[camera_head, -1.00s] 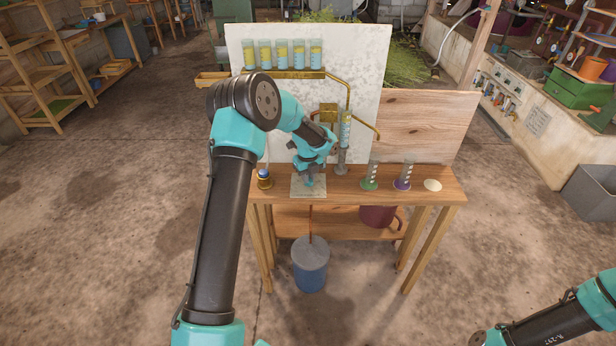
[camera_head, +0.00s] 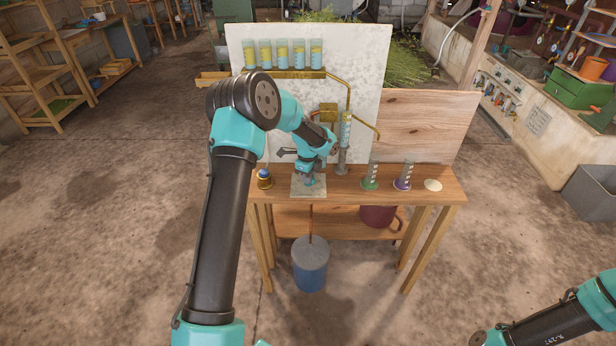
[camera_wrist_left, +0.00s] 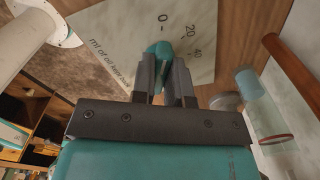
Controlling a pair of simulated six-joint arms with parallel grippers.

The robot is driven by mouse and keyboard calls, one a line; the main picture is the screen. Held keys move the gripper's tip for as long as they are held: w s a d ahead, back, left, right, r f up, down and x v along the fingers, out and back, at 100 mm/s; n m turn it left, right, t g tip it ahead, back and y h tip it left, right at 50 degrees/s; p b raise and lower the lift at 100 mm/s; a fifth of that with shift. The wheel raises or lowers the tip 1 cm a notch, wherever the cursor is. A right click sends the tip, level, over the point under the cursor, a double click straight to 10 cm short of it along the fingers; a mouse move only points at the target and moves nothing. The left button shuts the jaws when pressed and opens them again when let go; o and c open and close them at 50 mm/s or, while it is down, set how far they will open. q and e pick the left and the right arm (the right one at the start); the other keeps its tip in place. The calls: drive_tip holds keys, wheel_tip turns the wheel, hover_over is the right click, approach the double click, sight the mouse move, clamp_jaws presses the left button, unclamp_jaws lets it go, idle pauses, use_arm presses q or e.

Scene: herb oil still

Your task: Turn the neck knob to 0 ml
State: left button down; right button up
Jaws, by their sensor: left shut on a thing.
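The teal neck knob (camera_wrist_left: 160,50) sits on a pale stone dial plate (camera_wrist_left: 117,30) in the left wrist view. The plate carries the marks 0, 20 and 40 and lettering about ml of oil. My left gripper (camera_wrist_left: 164,72) is shut on the knob, one dark finger on each side. The knob's rounded end shows beyond the fingertips, close to the 0 mark; its exact setting I cannot tell. In the head view my left gripper (camera_head: 309,181) is over the plate (camera_head: 308,191) on the wooden bench, and hides most of the knob. My right gripper is out of view.
A glass column (camera_head: 345,130) with a brass pipe stands behind and right of the plate. Green (camera_head: 370,177) and purple (camera_head: 403,178) measuring glasses stand further right. A small blue-topped jar (camera_head: 264,179) is at the left. A lidded bucket (camera_head: 310,262) stands below.

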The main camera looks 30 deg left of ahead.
use_arm(q)
drive_tip(key=shift+n, duration=0.6)
drive_tip(key=c, duration=1.1)
unclamp_jaws()
drive_tip(key=shift+r, duration=0.15)
wheel_tip(320, 180, up, 17)
drive_tip(key=shift+r, duration=0.1)
